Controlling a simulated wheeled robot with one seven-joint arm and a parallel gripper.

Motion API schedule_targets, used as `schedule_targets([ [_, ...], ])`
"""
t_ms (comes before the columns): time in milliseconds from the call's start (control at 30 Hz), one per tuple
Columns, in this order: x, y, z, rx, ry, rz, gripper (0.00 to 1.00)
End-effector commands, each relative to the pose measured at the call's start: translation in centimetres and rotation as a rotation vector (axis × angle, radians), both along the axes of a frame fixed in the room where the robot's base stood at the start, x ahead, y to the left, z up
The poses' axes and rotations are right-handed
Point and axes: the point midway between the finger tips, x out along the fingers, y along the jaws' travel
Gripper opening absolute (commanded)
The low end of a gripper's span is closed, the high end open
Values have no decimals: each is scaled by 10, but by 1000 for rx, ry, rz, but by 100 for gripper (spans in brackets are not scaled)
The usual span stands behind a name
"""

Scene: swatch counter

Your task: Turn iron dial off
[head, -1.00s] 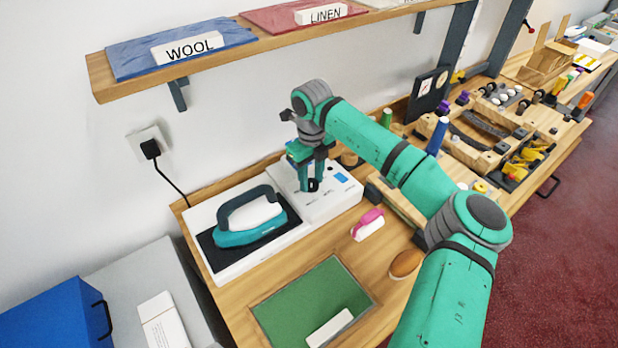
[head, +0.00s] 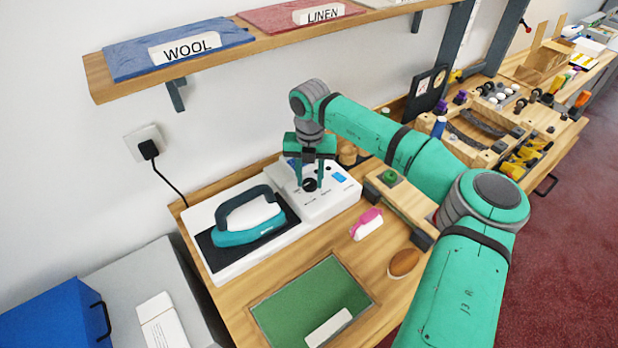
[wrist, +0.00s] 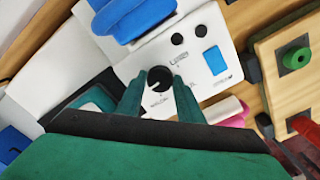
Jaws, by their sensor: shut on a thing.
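The iron dial (head: 310,185) is a small round black knob on the white control box (head: 340,203). In the wrist view the dial (wrist: 159,78) has a white mark toward its lower left; the small labels around it are too blurred to read surely. My gripper (head: 310,181) points down over the box and is shut on the dial, one finger on each side. Its green fingers also show in the wrist view (wrist: 157,92). The teal iron (head: 250,222) rests on its dark pad on the white base, left of the box.
A pink-and-white object (head: 367,224) and a brown oval object (head: 404,262) lie right of the box. A wooden block with a green knob (head: 390,177) stands close by. A green mat (head: 300,300) lies in front. A shelf (head: 250,48) hangs above.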

Motion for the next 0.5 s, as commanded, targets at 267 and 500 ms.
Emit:
schedule_targets([
  [267,-3,0,-1,-2,9,-74,11],
  [500,-4,0,-2,-2,11,-88,11],
])
